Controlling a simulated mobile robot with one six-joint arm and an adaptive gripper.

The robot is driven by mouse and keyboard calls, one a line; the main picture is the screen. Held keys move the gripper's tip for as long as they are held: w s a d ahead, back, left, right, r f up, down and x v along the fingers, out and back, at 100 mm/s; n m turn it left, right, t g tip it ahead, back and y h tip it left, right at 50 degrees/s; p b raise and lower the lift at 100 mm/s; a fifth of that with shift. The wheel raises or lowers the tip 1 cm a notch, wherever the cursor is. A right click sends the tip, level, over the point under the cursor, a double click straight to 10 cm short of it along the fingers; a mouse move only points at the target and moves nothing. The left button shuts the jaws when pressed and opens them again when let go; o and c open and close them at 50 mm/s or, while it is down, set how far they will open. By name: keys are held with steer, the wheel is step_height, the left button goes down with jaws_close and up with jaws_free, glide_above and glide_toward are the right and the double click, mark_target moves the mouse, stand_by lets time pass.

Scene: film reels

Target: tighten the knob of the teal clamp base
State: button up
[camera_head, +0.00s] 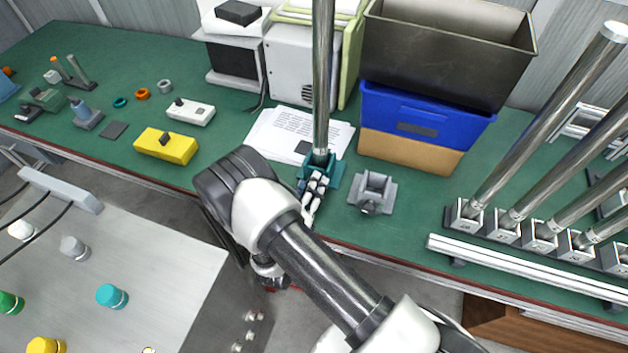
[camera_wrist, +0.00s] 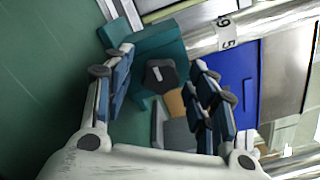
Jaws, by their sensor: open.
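The teal clamp base (camera_head: 338,171) stands on the green bench, and a metal pole (camera_head: 322,75) rises upright from it. In the wrist view the teal base (camera_wrist: 150,45) shows with the pole (camera_wrist: 265,25), which carries a numbered label. Its dark knob (camera_wrist: 160,76) faces the wrist camera and lies between the fingers of my gripper (camera_wrist: 166,78). The gripper is open, and I see no clear contact with the knob. In the head view my gripper (camera_head: 314,188) is at the front of the base and hides the knob.
An empty grey clamp base (camera_head: 374,190) stands close on the right. Papers (camera_head: 285,133) lie behind on the left, and a blue bin (camera_head: 425,117) stands behind on the right. Several poles in grey bases (camera_head: 466,214) stand farther right. A yellow box (camera_head: 166,147) is at left.

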steer(key=shift+w, duration=0.15)
steer(key=shift+c, duration=0.2)
steer(key=c, duration=1)
steer(key=shift+c, duration=0.2)
